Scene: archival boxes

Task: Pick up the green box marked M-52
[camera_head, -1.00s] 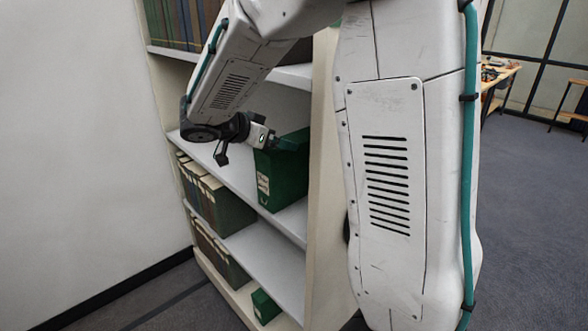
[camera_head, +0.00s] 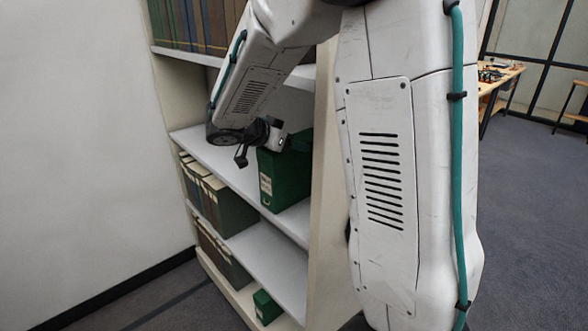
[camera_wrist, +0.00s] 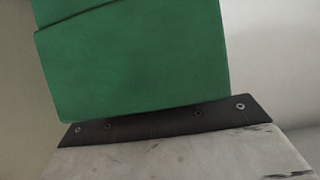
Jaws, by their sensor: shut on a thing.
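A green box (camera_head: 286,178) with a pale label on its front edge stands upright on a middle shelf (camera_head: 215,158). The label's writing is too small to read. My gripper (camera_head: 288,142) is at the upper part of this box and is shut on it. In the wrist view the green box (camera_wrist: 135,60) fills much of the picture, right beyond the dark edge of my gripper (camera_wrist: 165,124). The fingertips are hidden in both views.
Brown and green volumes (camera_head: 215,200) stand on the shelf below. A small green box (camera_head: 266,306) sits on the bottom shelf. Dark volumes (camera_head: 195,25) fill the top shelf. The bookcase's side panel (camera_head: 322,150) is close to the right of the held box.

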